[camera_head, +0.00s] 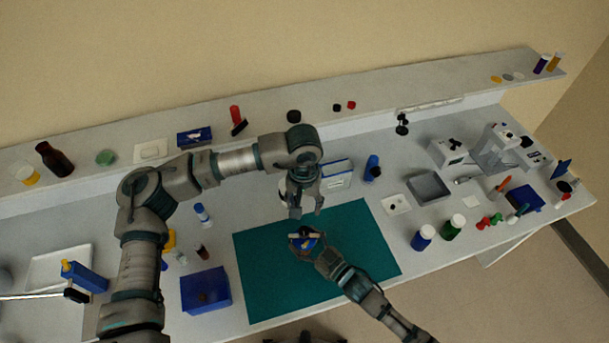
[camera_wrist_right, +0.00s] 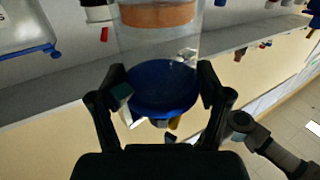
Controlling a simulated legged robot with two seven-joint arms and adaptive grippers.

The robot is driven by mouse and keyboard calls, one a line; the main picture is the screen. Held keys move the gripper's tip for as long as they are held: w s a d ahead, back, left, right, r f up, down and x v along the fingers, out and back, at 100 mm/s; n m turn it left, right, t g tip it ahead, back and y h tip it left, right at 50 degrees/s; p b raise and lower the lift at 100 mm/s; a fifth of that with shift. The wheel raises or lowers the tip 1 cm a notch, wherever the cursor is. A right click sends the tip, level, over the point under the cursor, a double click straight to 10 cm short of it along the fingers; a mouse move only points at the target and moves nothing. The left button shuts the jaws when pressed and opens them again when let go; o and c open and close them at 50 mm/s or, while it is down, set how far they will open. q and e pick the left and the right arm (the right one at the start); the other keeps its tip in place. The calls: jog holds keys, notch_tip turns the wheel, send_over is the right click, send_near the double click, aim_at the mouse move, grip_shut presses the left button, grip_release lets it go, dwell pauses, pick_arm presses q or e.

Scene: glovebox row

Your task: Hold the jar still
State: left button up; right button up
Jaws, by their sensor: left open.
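The jar (camera_wrist_right: 160,88) is clear, with a round blue end and orange-brown contents. It sits between the two fingers of my right gripper (camera_wrist_right: 162,80), which press on its sides at the blue end. In the head view my right gripper (camera_head: 304,242) is over the green mat's upper part, and the jar shows only as a small blue patch (camera_head: 309,244), mostly hidden by the fingers. My left gripper (camera_head: 305,208) is open and empty, pointing down just above the right one in the picture, apart from it.
The green mat (camera_head: 265,285) is otherwise bare. A blue box (camera_head: 205,291) and small bottles stand left of it. A white-and-blue box (camera_head: 336,173) is behind my left gripper.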

jog(key=o, duration=0.4)
